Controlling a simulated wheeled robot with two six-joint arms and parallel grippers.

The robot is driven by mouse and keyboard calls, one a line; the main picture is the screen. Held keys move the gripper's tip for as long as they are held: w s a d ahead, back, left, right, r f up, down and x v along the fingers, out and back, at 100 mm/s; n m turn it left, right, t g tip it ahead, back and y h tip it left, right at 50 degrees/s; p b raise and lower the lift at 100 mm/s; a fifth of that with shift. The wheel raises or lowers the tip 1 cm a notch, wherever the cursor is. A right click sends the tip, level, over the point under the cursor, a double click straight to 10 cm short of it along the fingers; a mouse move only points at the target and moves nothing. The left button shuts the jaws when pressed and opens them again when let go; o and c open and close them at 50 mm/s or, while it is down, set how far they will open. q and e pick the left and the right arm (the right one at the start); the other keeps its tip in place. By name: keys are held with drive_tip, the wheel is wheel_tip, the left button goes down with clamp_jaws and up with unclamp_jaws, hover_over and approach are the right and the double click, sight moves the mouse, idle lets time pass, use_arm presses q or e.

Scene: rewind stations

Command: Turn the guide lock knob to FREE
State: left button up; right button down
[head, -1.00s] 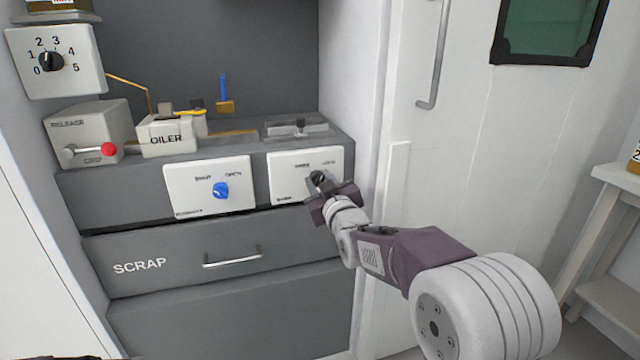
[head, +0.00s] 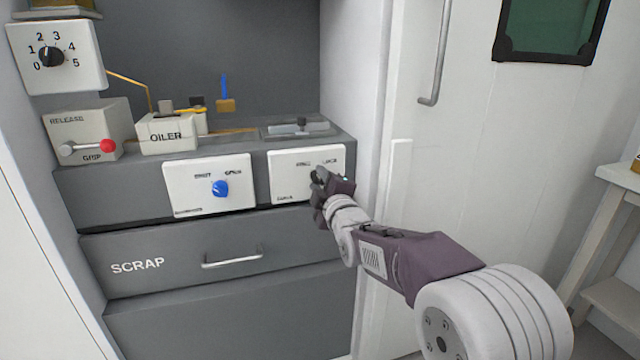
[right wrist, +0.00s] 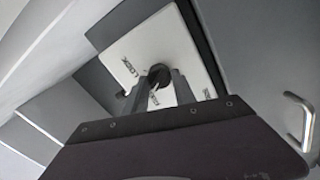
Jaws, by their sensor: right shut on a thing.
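The guide lock knob (right wrist: 158,75) is a dark round knob on a white square plate (head: 290,163) at the right of the grey cabinet front. In the right wrist view the plate (right wrist: 150,48) appears turned, with LOCK beside the knob. My right gripper (head: 318,182) is shut on the knob, a finger on either side. It hides most of the knob in the head view, and I cannot tell which word the knob points to. My left gripper is out of view.
A blue knob (head: 220,188) sits on a second white plate just left. The SCRAP drawer (head: 160,262) with a bar handle (head: 232,258) is below. A release box (head: 88,133) and an oiler (head: 166,135) stand on the top. A white door (head: 470,190) is at right.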

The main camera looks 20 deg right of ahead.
drive_tip(key=shift+f+n, duration=0.15)
drive_tip(key=shift+n, duration=1.85)
drive_tip(key=shift+b, duration=0.3)
drive_tip(key=c, duration=1)
unclamp_jaws()
drive_tip(key=shift+s, duration=0.1)
